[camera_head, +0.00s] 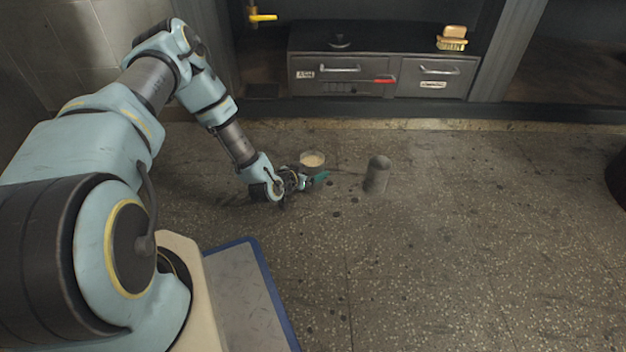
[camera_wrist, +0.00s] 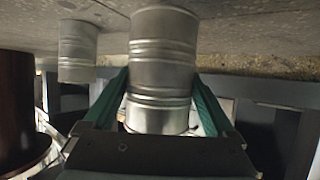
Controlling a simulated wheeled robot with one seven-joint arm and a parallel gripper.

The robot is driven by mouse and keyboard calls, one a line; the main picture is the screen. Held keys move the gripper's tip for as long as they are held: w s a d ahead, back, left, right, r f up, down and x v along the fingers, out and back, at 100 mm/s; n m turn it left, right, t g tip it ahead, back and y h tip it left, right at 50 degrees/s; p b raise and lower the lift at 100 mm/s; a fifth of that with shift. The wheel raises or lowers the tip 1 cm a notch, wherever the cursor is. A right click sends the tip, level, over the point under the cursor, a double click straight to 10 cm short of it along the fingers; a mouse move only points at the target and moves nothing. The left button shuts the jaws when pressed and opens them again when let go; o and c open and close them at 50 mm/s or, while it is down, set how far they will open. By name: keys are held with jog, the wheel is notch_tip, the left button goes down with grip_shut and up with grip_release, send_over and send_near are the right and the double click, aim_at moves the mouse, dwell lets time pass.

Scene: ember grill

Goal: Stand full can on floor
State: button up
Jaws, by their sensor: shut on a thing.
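A can (camera_head: 312,159) with pale contents filling it to near the rim is upright at the floor, just beyond my gripper (camera_head: 306,181). In the wrist view, which shows the floor at the top, the same ribbed silver can (camera_wrist: 163,50) sits between the green fingers of my gripper (camera_wrist: 161,85), one finger on each side. My gripper is shut on it. The can's base is at or close to the floor; I cannot tell whether it touches. Its lower part is partly hidden by my gripper in the head view.
A second grey can (camera_head: 377,174) stands on the floor to the right, apart from the held one; it also shows in the wrist view (camera_wrist: 77,50). A dark round thing (camera_head: 616,178) is at the right edge. Open floor lies in front.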

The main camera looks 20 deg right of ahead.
jog(key=shift+f+b, duration=0.5)
jog(key=shift+f, duration=0.85)
jog(key=shift+f, duration=0.1)
jog(key=o, duration=1.6)
jog(key=shift+c, duration=0.2)
